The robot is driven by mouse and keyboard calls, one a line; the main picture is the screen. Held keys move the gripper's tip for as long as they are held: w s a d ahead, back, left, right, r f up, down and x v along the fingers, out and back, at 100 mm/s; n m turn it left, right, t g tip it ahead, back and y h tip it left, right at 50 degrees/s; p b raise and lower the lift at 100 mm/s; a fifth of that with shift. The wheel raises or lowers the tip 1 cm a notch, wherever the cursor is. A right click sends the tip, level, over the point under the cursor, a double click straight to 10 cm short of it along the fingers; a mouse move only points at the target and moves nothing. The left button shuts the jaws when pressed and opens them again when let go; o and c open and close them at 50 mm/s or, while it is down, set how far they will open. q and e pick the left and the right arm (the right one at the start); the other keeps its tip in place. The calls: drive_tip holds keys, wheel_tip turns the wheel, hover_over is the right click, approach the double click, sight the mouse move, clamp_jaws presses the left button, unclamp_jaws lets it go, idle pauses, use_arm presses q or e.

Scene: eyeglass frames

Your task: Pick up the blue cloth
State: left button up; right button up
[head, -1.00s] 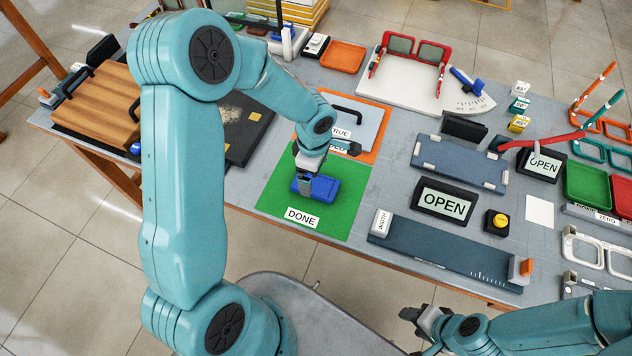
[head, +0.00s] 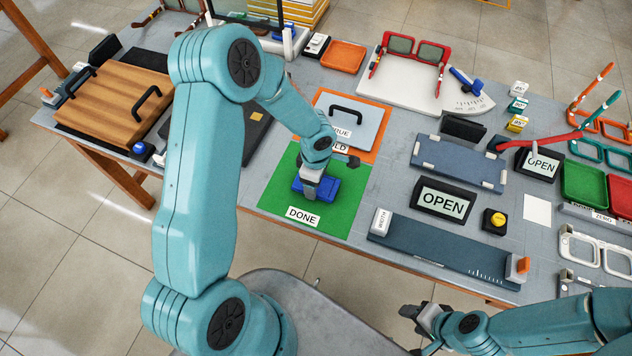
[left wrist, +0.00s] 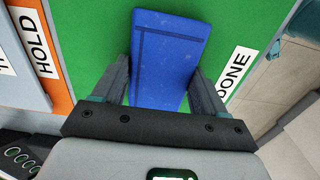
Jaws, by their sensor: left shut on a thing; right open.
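The blue cloth (head: 327,188), a flat folded block, lies over the green DONE mat (head: 278,191) in the head view. My left gripper (head: 311,189) points down at its left part. In the left wrist view the blue cloth (left wrist: 168,60) sits between the two fingers of my left gripper (left wrist: 165,88), which is shut on it. I cannot tell whether the cloth is resting on the mat or slightly raised. My right gripper (head: 420,318) is open and empty, low in the head view, off the table's front edge.
The orange HOLD mat (head: 379,148) with a grey handled plate (head: 362,115) lies behind the green mat. A wooden case (head: 118,105) stands at the left. A long dark WIDTH gauge (head: 440,245) and an OPEN sign (head: 442,200) are at the right.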

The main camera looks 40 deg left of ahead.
use_arm(q)
wheel_tip(320, 180, up, 20)
drive_tip(key=b, duration=0.1)
idle(0.4)
drive_tip(key=shift+o, duration=0.5)
